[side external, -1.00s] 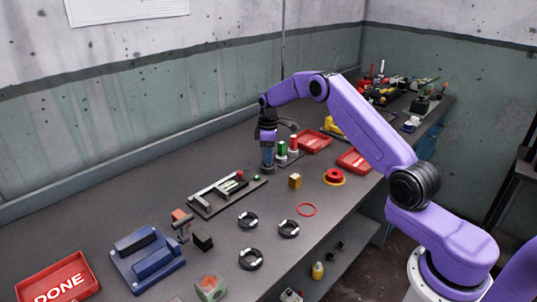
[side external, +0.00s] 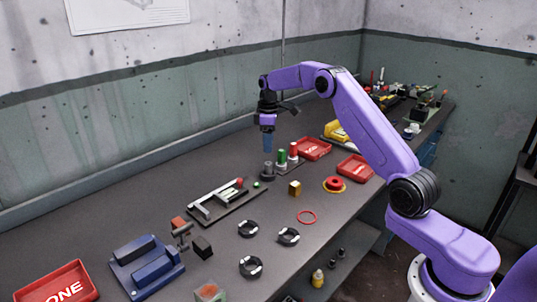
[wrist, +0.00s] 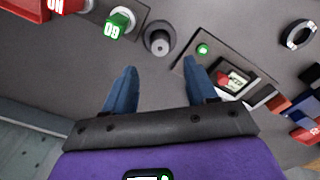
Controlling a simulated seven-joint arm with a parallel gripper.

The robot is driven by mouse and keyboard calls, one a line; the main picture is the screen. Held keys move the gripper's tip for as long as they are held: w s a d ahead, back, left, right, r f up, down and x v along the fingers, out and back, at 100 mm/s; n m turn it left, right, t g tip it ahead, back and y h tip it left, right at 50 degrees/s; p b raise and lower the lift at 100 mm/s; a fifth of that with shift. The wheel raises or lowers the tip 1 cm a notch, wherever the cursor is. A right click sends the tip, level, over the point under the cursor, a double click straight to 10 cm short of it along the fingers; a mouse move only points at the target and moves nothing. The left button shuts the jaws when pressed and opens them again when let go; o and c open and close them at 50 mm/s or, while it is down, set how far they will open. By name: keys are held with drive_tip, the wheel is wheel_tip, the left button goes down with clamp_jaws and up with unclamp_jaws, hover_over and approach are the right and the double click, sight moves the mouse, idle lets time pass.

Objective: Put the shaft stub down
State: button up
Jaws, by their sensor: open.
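The shaft stub (side external: 267,170), a grey stepped cylinder, stands upright on the dark bench beside the green gauge. In the wrist view the stub (wrist: 159,38) shows from above, just beyond my fingertips, with nothing touching it. My gripper (side external: 267,147) hangs above the stub, clear of it. Its two blue fingers (wrist: 160,68) are spread apart and empty.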

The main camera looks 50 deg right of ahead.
drive_tip(key=s+a+r+n, duration=0.1)
drive_tip(key=s+a+r, duration=0.25)
drive_tip(key=a, duration=0.35)
drive_tip(key=s+a+r, duration=0.2)
drive_tip(key=a+r, duration=0.2)
drive_tip(key=a, duration=0.2)
drive_tip(key=s+a+r+n, duration=0.1)
drive_tip(key=s+a+r, duration=0.1)
drive_tip(key=s+a, duration=0.85)
drive_tip(key=s+d+f+n, duration=0.1)
drive_tip(key=s+d, duration=0.1)
drive_tip(key=s, duration=1.3)
drive_tip(key=s+d+f+n, duration=0.1)
drive_tip(key=s+f, duration=0.1)
drive_tip(key=s, duration=1.3)
drive_tip(key=shift+s+d+f+n, duration=0.3)
drive_tip(key=shift+s+d+n, duration=0.05)
drive_tip(key=shift+n, duration=0.05)
